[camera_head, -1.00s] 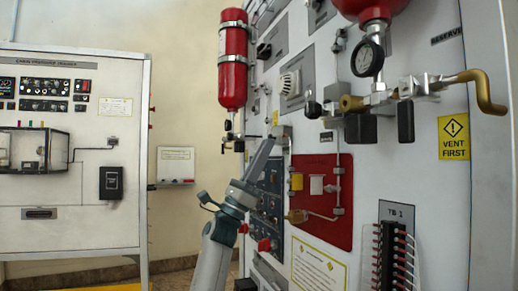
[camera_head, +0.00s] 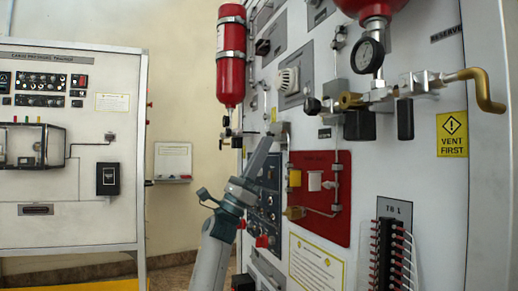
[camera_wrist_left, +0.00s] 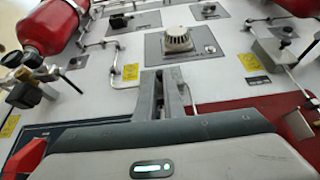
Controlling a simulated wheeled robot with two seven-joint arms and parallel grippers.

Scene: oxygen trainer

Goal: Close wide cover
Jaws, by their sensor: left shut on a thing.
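My left gripper (camera_head: 277,133) reaches up from the bottom of the head view to the white panel. Its fingertips are at a small grey part (camera_head: 282,128) above the dark blue switch panel (camera_head: 268,201). In the left wrist view the fingers (camera_wrist_left: 168,90) point away from me, close together, below a round white knob (camera_wrist_left: 177,39). The gripper is shut on the grey part, which the fingers mostly hide. I cannot tell for certain whether this part is the wide cover. My right gripper is in neither view.
Right of my fingers is a red panel (camera_head: 335,226) with pipes and valves. A red cylinder (camera_head: 231,72) hangs up left. A gauge (camera_head: 367,55) and brass pipe (camera_head: 482,84) project at upper right. A terminal block (camera_head: 387,252) is at lower right.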

